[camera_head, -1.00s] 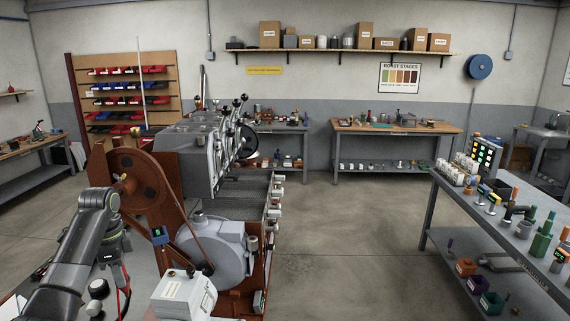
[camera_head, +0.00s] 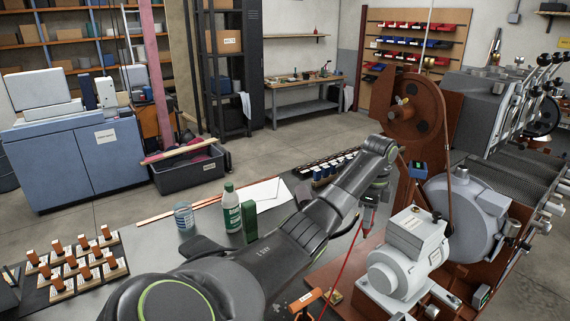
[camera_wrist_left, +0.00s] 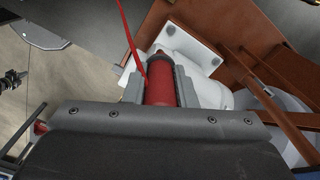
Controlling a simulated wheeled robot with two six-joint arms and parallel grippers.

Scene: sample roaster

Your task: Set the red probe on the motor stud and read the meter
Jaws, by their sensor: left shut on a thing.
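My left gripper (camera_head: 370,201) reaches in over the bench, pointing down, beside the pale grey motor (camera_head: 405,250). It is shut on the red probe (camera_head: 367,217); a red cable runs from it down to the bench. In the left wrist view the red probe (camera_wrist_left: 161,85) sits between the two grey fingers, with the white motor (camera_wrist_left: 193,62) beyond it. I cannot make out the stud or whether the probe tip touches anything. A small blue device (camera_head: 417,170) with a dark face, perhaps the meter, stands behind the motor; its reading is illegible. My right gripper is not in view.
The brown roaster frame with its belt wheel (camera_head: 415,110) rises behind the motor, beside a round grey housing (camera_head: 468,215). A green bottle (camera_head: 232,208), a glass jar (camera_head: 184,217) and a white sheet (camera_head: 262,195) are on the bench. Wooden-handled samples (camera_head: 75,262) stand at left.

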